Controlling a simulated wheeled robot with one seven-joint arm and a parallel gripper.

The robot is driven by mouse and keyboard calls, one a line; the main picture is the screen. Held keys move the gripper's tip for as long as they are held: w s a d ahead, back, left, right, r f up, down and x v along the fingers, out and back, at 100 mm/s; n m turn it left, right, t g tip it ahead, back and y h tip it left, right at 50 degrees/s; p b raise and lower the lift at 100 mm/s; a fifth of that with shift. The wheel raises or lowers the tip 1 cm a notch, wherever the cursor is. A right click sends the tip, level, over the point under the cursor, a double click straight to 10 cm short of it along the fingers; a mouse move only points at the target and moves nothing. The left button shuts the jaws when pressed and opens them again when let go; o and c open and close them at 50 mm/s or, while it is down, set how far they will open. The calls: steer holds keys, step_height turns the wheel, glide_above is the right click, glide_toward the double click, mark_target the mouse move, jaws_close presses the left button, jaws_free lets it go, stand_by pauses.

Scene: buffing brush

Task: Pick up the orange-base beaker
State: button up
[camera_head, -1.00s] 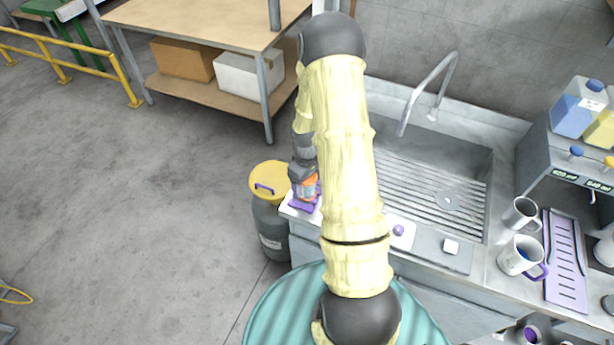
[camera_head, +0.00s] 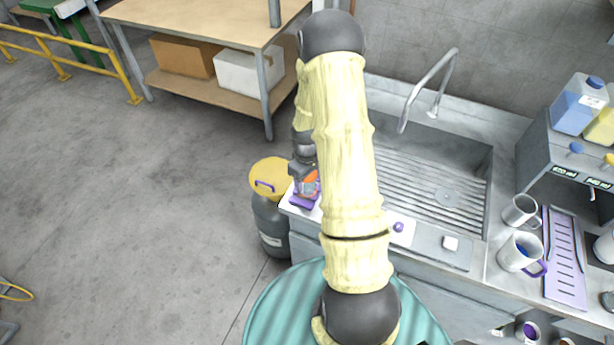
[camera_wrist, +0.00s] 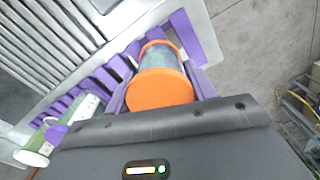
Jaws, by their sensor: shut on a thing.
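The orange-base beaker (camera_wrist: 161,89) is in the wrist view, with its round orange base turned toward my camera and its grey, see-through wall beyond. It also shows as a small orange patch in the head view (camera_head: 311,184), at the left end of the sink counter. My gripper (camera_wrist: 160,62) has its purple fingers on both sides of the beaker and is shut on it. A purple slotted rack (camera_wrist: 100,80) is beside and below the beaker. I cannot tell whether the beaker touches the rack. My arm hides part of the counter in the head view.
The sink (camera_head: 435,185) with its tap (camera_head: 428,90) is right of my gripper. A grey bin with a yellow lid (camera_head: 268,176) stands left of the counter. Mugs (camera_head: 520,253) and a purple drip tray (camera_head: 565,262) are at the right. Floor at the left is clear.

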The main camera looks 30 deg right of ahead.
step_height(320, 180, up, 10)
steer(key=shift+b, duration=1.25)
